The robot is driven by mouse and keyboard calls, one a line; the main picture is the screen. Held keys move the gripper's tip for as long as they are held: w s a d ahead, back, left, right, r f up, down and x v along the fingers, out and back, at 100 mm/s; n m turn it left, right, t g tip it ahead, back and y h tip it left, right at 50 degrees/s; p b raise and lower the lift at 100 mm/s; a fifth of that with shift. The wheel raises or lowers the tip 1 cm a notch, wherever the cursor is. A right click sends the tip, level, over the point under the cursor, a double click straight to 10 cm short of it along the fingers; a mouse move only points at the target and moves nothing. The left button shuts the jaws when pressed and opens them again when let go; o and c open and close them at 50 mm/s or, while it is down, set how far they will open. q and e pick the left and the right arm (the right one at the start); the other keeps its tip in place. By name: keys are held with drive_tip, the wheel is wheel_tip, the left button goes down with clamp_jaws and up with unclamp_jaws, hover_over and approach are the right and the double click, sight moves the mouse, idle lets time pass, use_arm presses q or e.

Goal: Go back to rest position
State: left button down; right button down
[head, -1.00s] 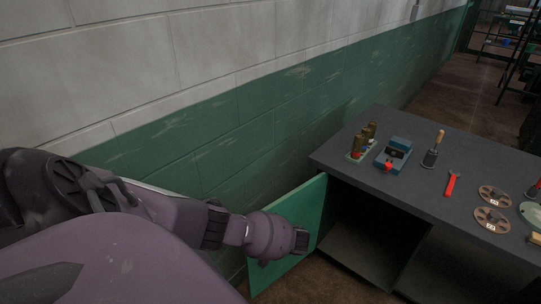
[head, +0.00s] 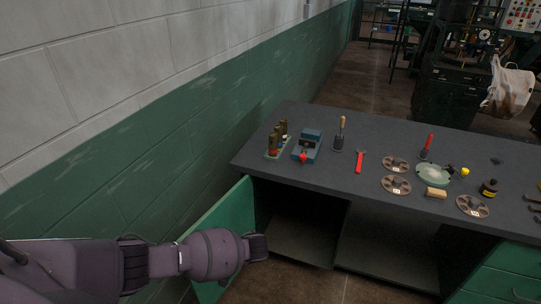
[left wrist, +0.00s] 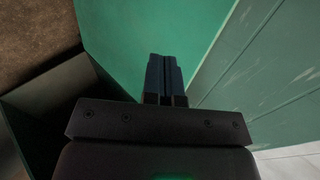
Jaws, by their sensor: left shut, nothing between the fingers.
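My left arm comes in from the left in the head view, and its end with the left gripper (head: 257,247) is in front of the open green cabinet door (head: 237,212). In the left wrist view the two dark fingers of the left gripper (left wrist: 164,72) are together, with nothing between them. The green door panel (left wrist: 125,38) is behind them in that view. I cannot tell the exact gap between the fingers and the door. My right gripper is in neither view.
A dark workbench (head: 320,178) with an open cupboard below carries a blue device (head: 307,146), a red-handled tool (head: 359,161) and several discs. A white bag (head: 508,90) hangs at the right. A green and white wall (head: 190,122) runs along the left.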

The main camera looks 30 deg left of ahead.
use_arm(q)
drive_tip(key=w+d+r+m+t+h, duration=0.3)
drive_tip(key=w+d+m+t+h, duration=0.4)
drive_tip(key=d, duration=0.6)
drive_tip(key=s+d+r+t+h, duration=0.1)
drive_tip(key=d+r+t+h, duration=0.1)
drive_tip(key=d+r+h, duration=0.55)
drive_tip(key=s+a+r+n+t+y, duration=0.2)
drive_tip(key=s+a+r+n+t, duration=0.15)
drive_tip(key=s, duration=0.55)
drive_tip(key=s+a+f+n+y, duration=0.1)
drive_tip(key=s+a+f, duration=0.2)
drive_tip(key=s, duration=0.4)
drive_tip(key=s+a+f+n+g+y, duration=0.1)
drive_tip(key=s+a+f+n+y, duration=0.1)
drive_tip(key=s, duration=0.5)
drive_tip(key=shift+a+f, duration=0.45)
drive_tip(key=shift+a, duration=0.2)
